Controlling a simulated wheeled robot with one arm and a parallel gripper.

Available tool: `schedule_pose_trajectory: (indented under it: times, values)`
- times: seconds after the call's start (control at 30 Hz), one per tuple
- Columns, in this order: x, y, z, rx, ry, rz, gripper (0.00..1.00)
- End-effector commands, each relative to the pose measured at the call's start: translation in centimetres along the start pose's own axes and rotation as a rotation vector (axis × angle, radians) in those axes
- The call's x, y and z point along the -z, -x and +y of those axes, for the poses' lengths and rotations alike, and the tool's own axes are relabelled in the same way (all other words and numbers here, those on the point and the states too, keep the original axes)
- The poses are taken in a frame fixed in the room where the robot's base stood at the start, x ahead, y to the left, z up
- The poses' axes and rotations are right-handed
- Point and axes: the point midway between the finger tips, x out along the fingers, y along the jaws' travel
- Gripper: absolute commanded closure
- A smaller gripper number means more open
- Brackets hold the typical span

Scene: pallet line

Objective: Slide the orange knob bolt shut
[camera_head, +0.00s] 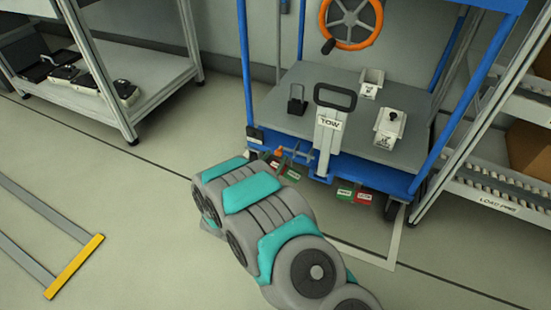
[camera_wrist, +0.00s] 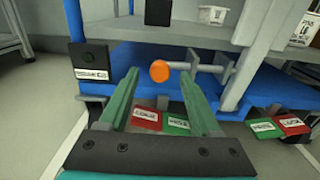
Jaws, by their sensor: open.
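The orange knob (camera_wrist: 159,71) is on the end of a grey bolt rod (camera_wrist: 205,68) that runs right to brackets on the blue cart frame. My gripper (camera_wrist: 157,77) is open, its two green fingers pointing at the cart. In the wrist view the knob appears between the fingertips, with space on both sides; I cannot tell how deep it sits between them. In the head view the orange knob (camera_head: 278,151) is a small spot at the cart's lower front edge, and my arm hides most of the area around my gripper.
A red label (camera_wrist: 146,118) and a green label (camera_wrist: 176,123) hang below the knob.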

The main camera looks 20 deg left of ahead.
Motion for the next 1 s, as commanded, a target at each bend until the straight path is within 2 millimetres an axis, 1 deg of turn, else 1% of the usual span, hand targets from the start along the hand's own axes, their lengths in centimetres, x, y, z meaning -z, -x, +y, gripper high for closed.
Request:
schedule_pose_trajectory:
  times: [0.03, 0.13, 0.37, 0.47, 0.9, 0.97, 1.0]
  values:
    - [0.01, -0.41, -0.04, 0.001, -0.001, -0.001, 0.35]
    - [-0.05, -0.80, -0.02, 0.001, -0.001, -0.001, 0.35]
    - [-0.07, -0.87, 0.01, 0.000, 0.000, -0.001, 0.35]
    - [-0.07, -0.86, 0.00, 0.000, 0.000, -0.001, 0.44]
    - [-0.07, -0.85, -0.01, 0.000, 0.000, -0.001, 0.94]
    - [-0.07, -0.85, -0.01, 0.000, 0.000, -0.001, 1.00]
    - [-0.07, -0.85, -0.01, 0.000, 0.000, -0.001, 1.00]
